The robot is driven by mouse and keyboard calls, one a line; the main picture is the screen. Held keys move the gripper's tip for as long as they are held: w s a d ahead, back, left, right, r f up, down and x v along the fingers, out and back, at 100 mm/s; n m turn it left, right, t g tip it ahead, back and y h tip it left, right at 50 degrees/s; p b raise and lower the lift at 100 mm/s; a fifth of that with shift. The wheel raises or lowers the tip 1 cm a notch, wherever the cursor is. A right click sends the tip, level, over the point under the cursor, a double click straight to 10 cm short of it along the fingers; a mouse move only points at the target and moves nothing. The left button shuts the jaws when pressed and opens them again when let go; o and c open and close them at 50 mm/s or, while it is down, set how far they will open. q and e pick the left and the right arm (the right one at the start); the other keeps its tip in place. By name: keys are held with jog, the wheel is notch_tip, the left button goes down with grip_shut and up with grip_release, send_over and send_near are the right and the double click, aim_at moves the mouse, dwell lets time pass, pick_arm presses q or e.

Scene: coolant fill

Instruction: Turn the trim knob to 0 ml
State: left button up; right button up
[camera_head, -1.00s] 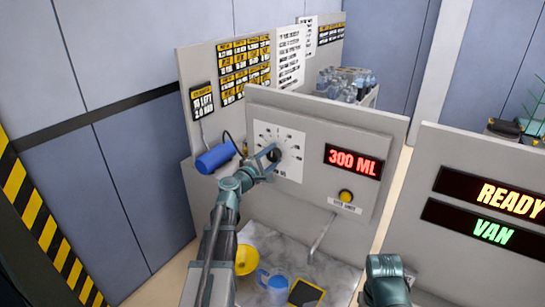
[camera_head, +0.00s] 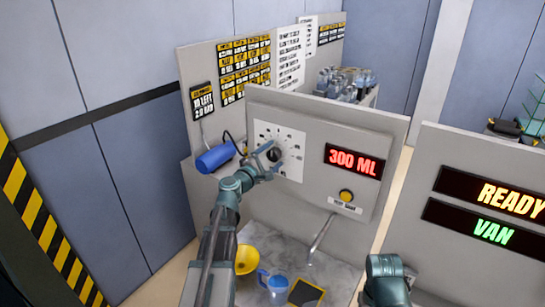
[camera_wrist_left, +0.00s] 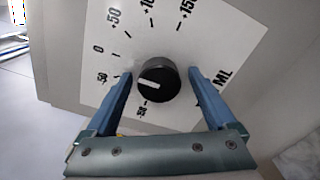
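The black trim knob (camera_wrist_left: 158,78) sits on a white dial plate (camera_wrist_left: 215,40) and has a white pointer mark. My left gripper (camera_wrist_left: 161,76) is open, one blue finger on each side of the knob, with small gaps showing. In the head view my left gripper (camera_head: 271,155) is at the dial and partly covers the knob. The red display (camera_head: 353,161) reads 300 ML. My right gripper is not visible; part of my right arm shows at bottom.
A yellow button (camera_head: 346,195) and a spout (camera_head: 321,234) are on the panel. A blue cylinder (camera_head: 215,158) is left of the dial. A yellow funnel-like item (camera_head: 246,259), a blue jug (camera_head: 274,284) and a dark pad (camera_head: 306,292) lie below. Signs at right read READY and VAN.

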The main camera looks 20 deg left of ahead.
pick_arm(q)
jog(key=shift+s, duration=0.1)
jog(key=s+a, duration=0.2)
jog(key=s, duration=1.1)
jog(key=shift+s, duration=0.25)
